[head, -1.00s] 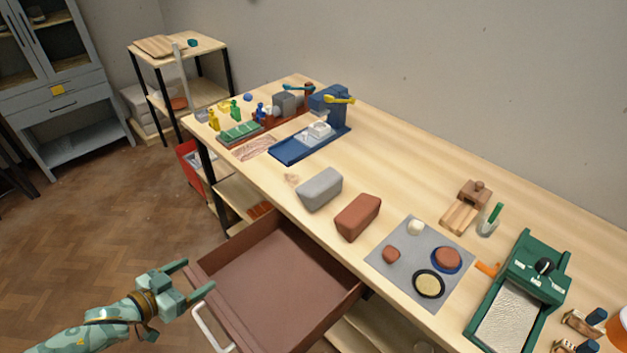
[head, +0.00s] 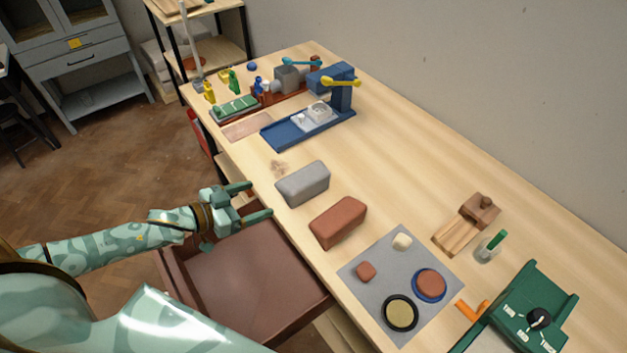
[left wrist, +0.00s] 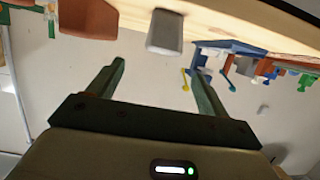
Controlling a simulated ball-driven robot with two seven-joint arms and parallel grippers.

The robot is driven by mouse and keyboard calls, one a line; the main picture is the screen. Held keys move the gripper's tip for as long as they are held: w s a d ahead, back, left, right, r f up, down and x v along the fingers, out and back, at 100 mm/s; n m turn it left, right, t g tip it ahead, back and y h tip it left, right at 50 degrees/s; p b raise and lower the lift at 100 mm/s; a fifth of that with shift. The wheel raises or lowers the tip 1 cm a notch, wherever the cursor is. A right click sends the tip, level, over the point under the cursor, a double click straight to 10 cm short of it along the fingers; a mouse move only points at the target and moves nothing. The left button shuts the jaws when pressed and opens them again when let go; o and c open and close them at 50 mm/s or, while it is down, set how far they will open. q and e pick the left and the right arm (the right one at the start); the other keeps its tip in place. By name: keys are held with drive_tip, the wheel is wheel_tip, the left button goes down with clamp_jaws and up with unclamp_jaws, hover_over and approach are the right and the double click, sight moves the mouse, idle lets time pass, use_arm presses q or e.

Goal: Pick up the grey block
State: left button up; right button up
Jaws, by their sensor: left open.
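The grey block (head: 303,183) is a long block with rounded edges. It lies on the wooden table near the front edge, in the head view. My left gripper (head: 261,200) is open and empty, just left of the block and apart from it, over the open drawer's far end. In the left wrist view the grey block (left wrist: 165,32) shows beyond and between the two open fingers (left wrist: 158,75). My right gripper is out of view.
A reddish-brown block (head: 338,222) lies close to the right of the grey block. The open brown drawer (head: 245,285) juts out below the table edge. A blue press (head: 300,128) stands behind the grey block. A grey mat (head: 385,262) with small pieces lies to the right.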

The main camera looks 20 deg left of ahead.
sight(284, 190)
use_arm(q)
drive_tip(key=b+x, duration=0.1)
drive_tip(key=x, duration=1)
drive_tip(key=b+x, duration=0.1)
drive_tip(key=x, duration=0.2)
drive_tip(key=shift+w+f+b, duration=0.25)
drive_tip(key=shift+f+b, duration=0.15)
drive_tip(key=shift+r, duration=0.1)
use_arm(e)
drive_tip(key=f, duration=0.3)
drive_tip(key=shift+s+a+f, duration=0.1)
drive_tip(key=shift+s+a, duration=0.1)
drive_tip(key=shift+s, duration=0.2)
use_arm(q)
clamp_jaws()
drive_tip(key=shift+r, duration=0.1)
